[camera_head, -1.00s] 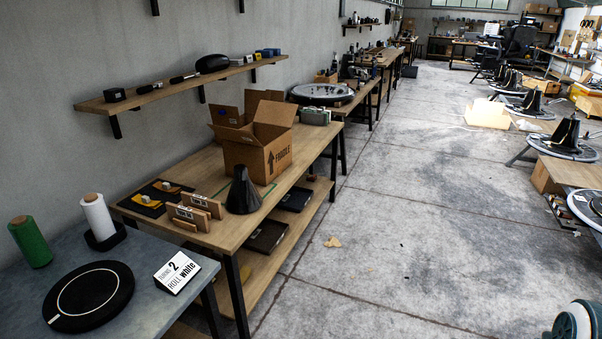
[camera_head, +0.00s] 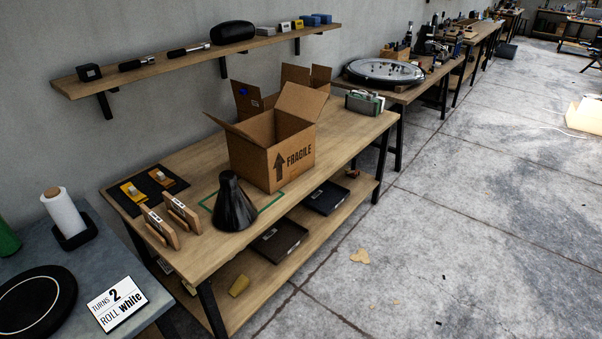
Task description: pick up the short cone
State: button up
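A short black cone (camera_head: 233,204) stands upright on the wooden workbench (camera_head: 345,142), near its front edge. It is in front of an open cardboard box marked FRAGILE (camera_head: 283,152) and beside green tape lines on the bench top. Two small wooden stands are to its left. Nothing covers the cone. My gripper is not in the view.
A dark mat with yellow tools (camera_head: 130,199) lies at the bench's left. Black trays (camera_head: 278,241) sit on the lower shelf. A wall shelf (camera_head: 160,67) runs above the bench. A grey table with a white roll (camera_head: 63,213) is nearer left. The concrete floor (camera_head: 440,240) at right is mostly clear.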

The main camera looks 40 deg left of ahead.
aim_at(233, 211)
jog(key=i, duration=1.05)
jog(key=u, duration=3.05)
jog(key=i, duration=1.65)
